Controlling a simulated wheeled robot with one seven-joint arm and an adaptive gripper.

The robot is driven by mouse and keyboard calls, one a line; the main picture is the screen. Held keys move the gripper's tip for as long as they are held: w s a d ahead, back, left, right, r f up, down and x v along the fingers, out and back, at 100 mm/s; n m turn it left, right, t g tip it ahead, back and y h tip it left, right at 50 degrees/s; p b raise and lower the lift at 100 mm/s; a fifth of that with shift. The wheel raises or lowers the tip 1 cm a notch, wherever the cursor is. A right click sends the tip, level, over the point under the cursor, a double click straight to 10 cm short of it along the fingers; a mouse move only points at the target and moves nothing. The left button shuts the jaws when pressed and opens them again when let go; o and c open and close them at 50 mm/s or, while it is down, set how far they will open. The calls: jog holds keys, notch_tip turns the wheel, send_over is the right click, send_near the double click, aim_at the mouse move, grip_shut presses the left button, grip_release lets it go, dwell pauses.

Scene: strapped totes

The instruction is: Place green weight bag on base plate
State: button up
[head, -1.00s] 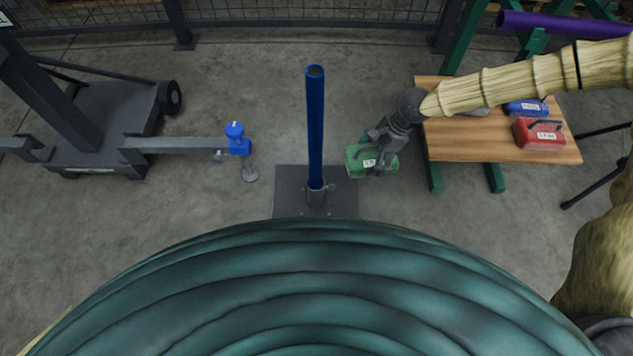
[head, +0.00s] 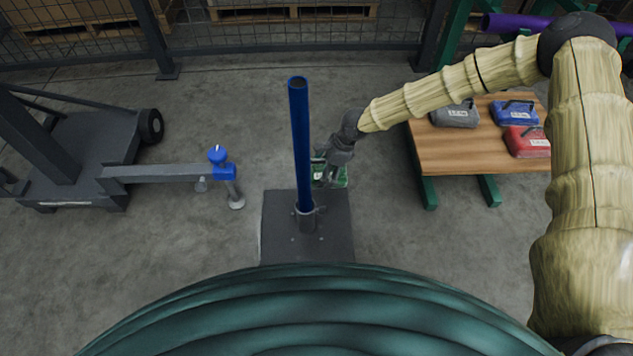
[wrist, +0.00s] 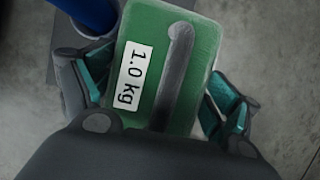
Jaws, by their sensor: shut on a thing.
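The green weight bag (head: 339,179) is in my gripper (head: 329,172), just behind the blue post in the head view. In the wrist view the green bag (wrist: 192,62) shows a "1.0 kg" label and a grey handle, with my gripper's fingers (wrist: 155,95) on either side of it. The dark base plate (head: 278,238) lies on the floor with the blue post (head: 301,140) standing upright from it. The bag appears over or beside the plate's far edge. I cannot tell its height. The post hides part of the gripper.
A wooden table (head: 440,155) at right carries a grey bag (head: 456,117), a blue bag (head: 515,112) and a red bag (head: 525,144). A dark wheeled stand (head: 75,175) with an arm and blue knob (head: 222,165) is at left. A mesh fence runs behind.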

notch_tip(320, 180, down, 16)
jog(key=b, duration=0.5)
jog(key=shift+b, duration=0.4)
jog(key=shift+f, duration=0.15)
jog(key=o, duration=1.6)
jog(key=p+v, duration=0.4)
jog(key=v, duration=0.8)
jog(key=shift+p, duration=0.35)
jog(key=shift+s, duration=0.1)
